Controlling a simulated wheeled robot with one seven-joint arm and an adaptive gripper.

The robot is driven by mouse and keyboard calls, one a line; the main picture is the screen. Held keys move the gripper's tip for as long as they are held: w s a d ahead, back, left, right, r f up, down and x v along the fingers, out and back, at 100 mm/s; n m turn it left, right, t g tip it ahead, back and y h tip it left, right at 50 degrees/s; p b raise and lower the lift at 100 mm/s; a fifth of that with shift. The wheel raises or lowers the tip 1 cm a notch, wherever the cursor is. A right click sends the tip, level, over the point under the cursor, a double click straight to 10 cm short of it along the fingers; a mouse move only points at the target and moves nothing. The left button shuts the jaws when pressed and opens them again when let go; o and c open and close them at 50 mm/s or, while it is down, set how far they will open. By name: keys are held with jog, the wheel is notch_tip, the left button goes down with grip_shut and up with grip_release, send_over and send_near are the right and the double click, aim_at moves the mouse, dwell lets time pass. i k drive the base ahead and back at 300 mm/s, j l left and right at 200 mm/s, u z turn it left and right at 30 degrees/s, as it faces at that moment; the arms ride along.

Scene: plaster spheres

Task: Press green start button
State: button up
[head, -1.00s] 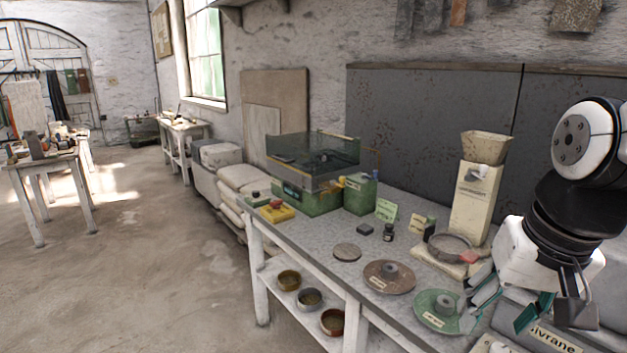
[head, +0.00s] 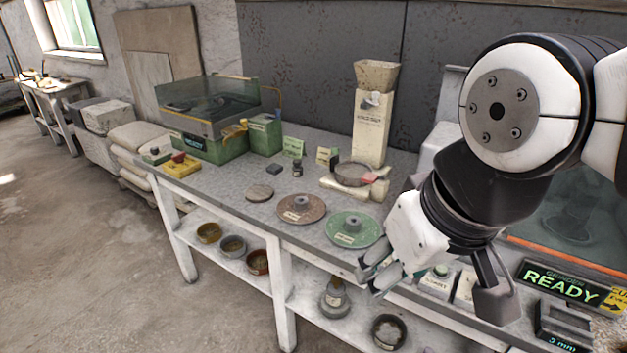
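A small pale box with a green button (head: 441,270) on top stands at the lower right, just right of my gripper; its label seems to read START. Another small box with a green-topped button (head: 155,151) sits at the far left end of the bench, beside a yellow box with a red button (head: 180,163). My gripper (head: 370,282) hangs over the bench's front edge, right of the green disc. Its fingers point down and left, look apart, and hold nothing that I can see. It is not touching either button.
A grinder display reading READY (head: 565,283) stands at the right. A second pale labelled box (head: 466,290) is partly hidden by my arm. A green disc (head: 352,229) and a brown disc (head: 301,208) lie on the bench (head: 225,190). A left-hand machine (head: 205,120) also reads READY.

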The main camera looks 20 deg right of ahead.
aim_at(441, 269)
jog(key=z, duration=0.8)
jog(key=k+l, duration=0.1)
jog(key=k, duration=0.3)
jog(key=u, duration=0.05)
